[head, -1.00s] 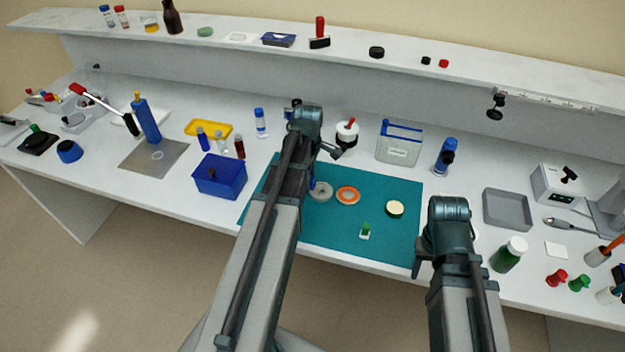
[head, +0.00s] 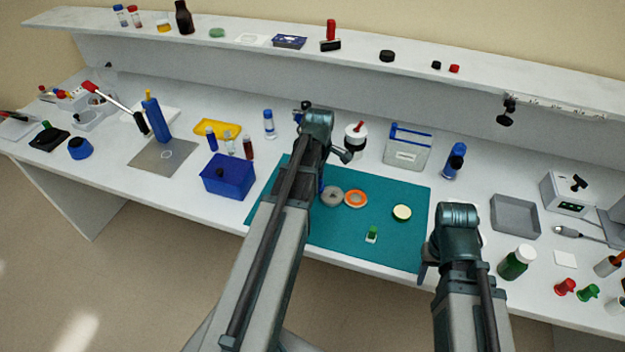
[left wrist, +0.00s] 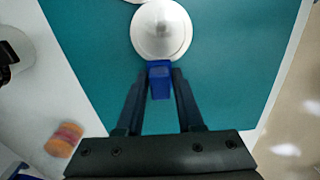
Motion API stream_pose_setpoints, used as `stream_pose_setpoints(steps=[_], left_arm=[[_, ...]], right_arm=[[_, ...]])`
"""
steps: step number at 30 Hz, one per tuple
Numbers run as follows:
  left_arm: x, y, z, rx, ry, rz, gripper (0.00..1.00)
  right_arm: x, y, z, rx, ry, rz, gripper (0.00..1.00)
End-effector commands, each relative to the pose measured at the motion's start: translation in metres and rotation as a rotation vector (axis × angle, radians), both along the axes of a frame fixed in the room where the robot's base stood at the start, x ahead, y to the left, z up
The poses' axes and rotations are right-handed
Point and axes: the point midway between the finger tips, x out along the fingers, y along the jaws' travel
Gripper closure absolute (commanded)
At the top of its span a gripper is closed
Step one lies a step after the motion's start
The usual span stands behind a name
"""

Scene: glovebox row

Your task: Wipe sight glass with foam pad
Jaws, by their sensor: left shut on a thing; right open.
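My left gripper (left wrist: 160,90) is shut on a small blue block (left wrist: 160,72), which I take to be the foam pad. In the left wrist view the block's far end meets or overlaps the near edge of a pale round disc (left wrist: 162,25) with a grey centre; I cannot tell if they touch. This looks like the grey disc (head: 331,197), likely the sight glass, on the teal mat (head: 330,235). In the head view my left arm mostly hides the gripper and block. My right gripper (head: 423,272) is open, beside the mat's right front corner.
An orange-rimmed ring (head: 355,198) sits right beside the grey disc. A cream disc (head: 402,213) and a small green-topped piece (head: 372,234) lie farther right on the mat. The mat's front right is clear.

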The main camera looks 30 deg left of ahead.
Motion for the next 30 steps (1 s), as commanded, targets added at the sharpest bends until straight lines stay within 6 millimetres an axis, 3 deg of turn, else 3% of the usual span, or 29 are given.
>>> stream_pose_setpoints(steps=[20,30], left_arm=[[0.001,-0.034,0.001,-0.006,0.000,-0.004,1.00],[0.001,-0.034,0.002,-0.004,0.000,-0.002,1.00]], right_arm=[[0.000,0.000,0.001,0.000,0.000,0.000,0.50],[0.000,0.000,0.002,0.000,0.000,0.000,0.50]])
